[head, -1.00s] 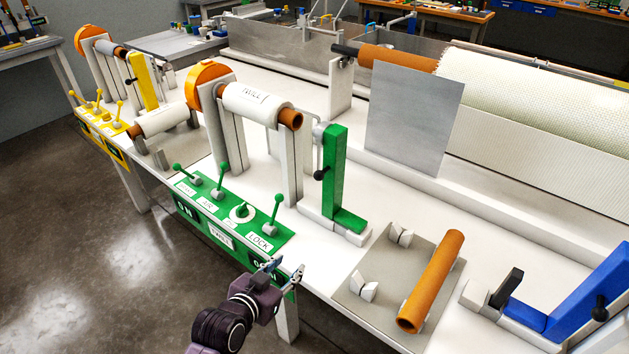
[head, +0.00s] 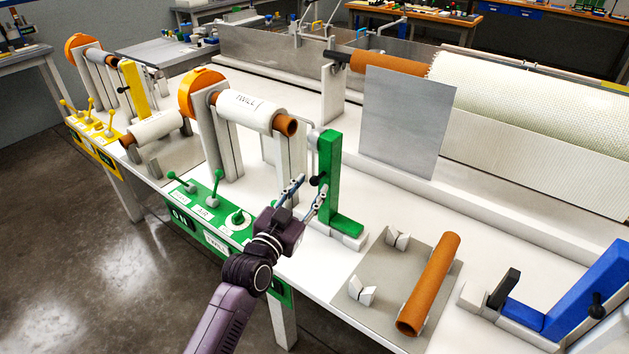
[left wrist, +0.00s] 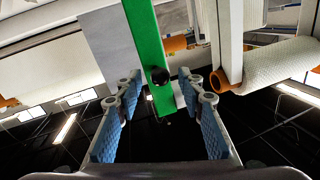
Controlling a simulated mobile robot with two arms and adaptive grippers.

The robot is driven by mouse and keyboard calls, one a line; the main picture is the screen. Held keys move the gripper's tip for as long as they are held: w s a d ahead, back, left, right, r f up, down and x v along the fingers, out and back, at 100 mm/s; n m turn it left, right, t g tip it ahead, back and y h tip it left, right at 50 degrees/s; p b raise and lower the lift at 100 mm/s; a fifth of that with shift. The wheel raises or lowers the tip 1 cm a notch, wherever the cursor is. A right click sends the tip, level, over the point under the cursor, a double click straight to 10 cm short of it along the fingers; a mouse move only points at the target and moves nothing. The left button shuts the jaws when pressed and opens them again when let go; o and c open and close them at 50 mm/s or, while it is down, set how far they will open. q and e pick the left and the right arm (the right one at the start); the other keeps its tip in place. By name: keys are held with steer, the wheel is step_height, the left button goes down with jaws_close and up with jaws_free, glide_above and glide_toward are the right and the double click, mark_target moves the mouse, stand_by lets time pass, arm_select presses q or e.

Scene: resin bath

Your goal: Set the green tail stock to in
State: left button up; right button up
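The green tail stock (head: 329,165) stands upright on its foot, just right of the TWILL roll's (head: 251,108) brown core end. A gap shows between the core and the upright. A black knob (head: 315,181) sticks out of the upright's front. My left gripper (head: 307,190) is open in front of the knob. In the left wrist view, the knob (left wrist: 159,75) and green upright (left wrist: 145,35) appear between the spread fingers (left wrist: 161,90), with nothing gripped. I cannot tell whether a finger touches. My right gripper is not in view.
The green panel (head: 181,217) has levers, and my arm covers its right part. A brown tube (head: 430,283) lies on a grey plate to the right, with a blue tail stock (head: 572,306) beyond. A grey sheet (head: 405,125) stands behind the green tail stock.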

mark_target(312, 185)
arm_select(q)
steer(key=shift+x, duration=1.55)
steer(key=shift+c, duration=0.2)
jaws_close()
